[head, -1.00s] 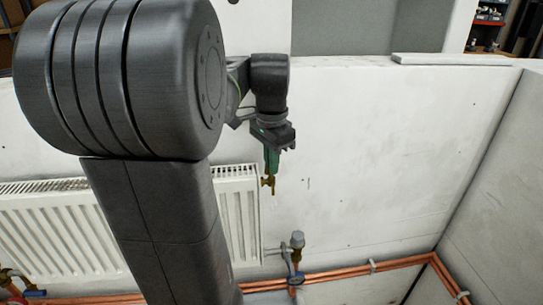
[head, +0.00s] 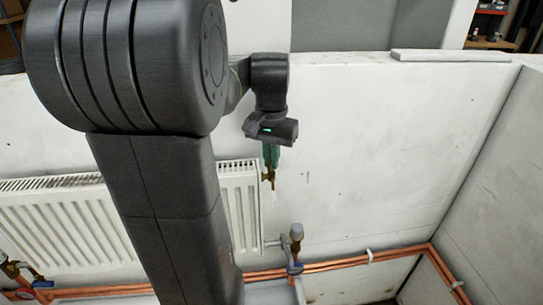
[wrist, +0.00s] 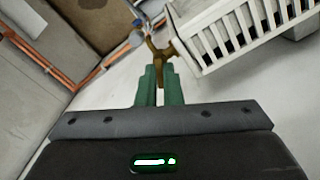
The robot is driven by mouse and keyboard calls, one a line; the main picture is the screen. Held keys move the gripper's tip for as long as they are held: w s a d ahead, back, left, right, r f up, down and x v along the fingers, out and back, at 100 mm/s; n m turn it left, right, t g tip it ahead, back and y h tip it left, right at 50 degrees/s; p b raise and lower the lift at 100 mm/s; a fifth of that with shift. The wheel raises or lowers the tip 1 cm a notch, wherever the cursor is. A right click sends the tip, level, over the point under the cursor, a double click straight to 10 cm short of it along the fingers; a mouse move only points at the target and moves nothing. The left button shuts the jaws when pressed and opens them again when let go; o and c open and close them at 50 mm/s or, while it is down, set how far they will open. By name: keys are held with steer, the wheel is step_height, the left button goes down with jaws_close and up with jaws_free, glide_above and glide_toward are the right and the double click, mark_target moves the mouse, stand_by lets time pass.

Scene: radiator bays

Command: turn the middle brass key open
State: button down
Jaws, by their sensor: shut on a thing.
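A brass key (head: 268,177) shows beside the upper right end of the white radiator (head: 238,205) in the head view. My gripper (head: 271,158) comes down on it from above, with its green fingers shut on its upper part. In the wrist view the green fingers (wrist: 160,84) are close together, and the brass piece (wrist: 158,48) sticks out past their tips with a forked end. The radiator's slotted top (wrist: 235,35) lies just right of it there.
A valve with a grey cap and blue handle (head: 294,250) stands at the radiator's lower right. Copper pipes (head: 340,262) run low along the white wall. Another blue-handled valve (head: 40,283) is at lower left. The wall right of my gripper is clear.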

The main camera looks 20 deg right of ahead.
stand_by(0.3)
steer(key=c, duration=1.6)
jaws_free()
steer(key=shift+r, duration=0.15)
step_height(320, 180, up, 14)
steer(key=shift+f, duration=0.2)
steer(key=shift+f, duration=0.15)
step_height(320, 180, down, 14)
steer(key=shift+r, duration=0.15)
